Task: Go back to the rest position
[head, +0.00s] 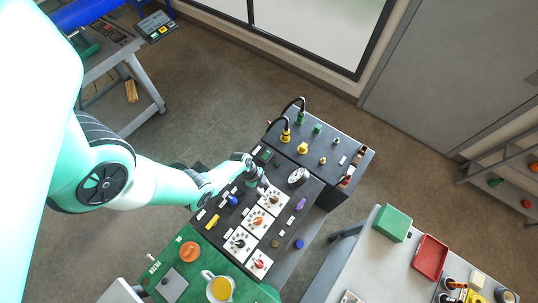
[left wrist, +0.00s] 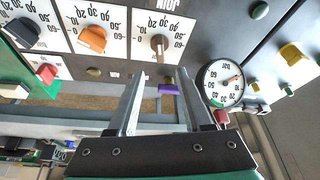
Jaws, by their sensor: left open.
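My left arm comes in from the left in the head view. Its left gripper (head: 262,187) is over the black control panel (head: 222,232), close to the uppermost white dial plate (head: 276,205). In the left wrist view the two fingers of the left gripper (left wrist: 158,85) stand apart with nothing between them. A brown knob (left wrist: 160,44) on a dial plate lies just beyond the fingertips, apart from them. An orange knob (left wrist: 92,40) and a black knob (left wrist: 22,32) sit on the neighbouring plates. My right gripper is in neither view.
A round gauge (head: 298,177) and a purple switch (head: 300,204) are beside the dials. Black hoses arch over the panel's far part. A grey table at right holds a green box (head: 392,223) and a red tray (head: 430,257).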

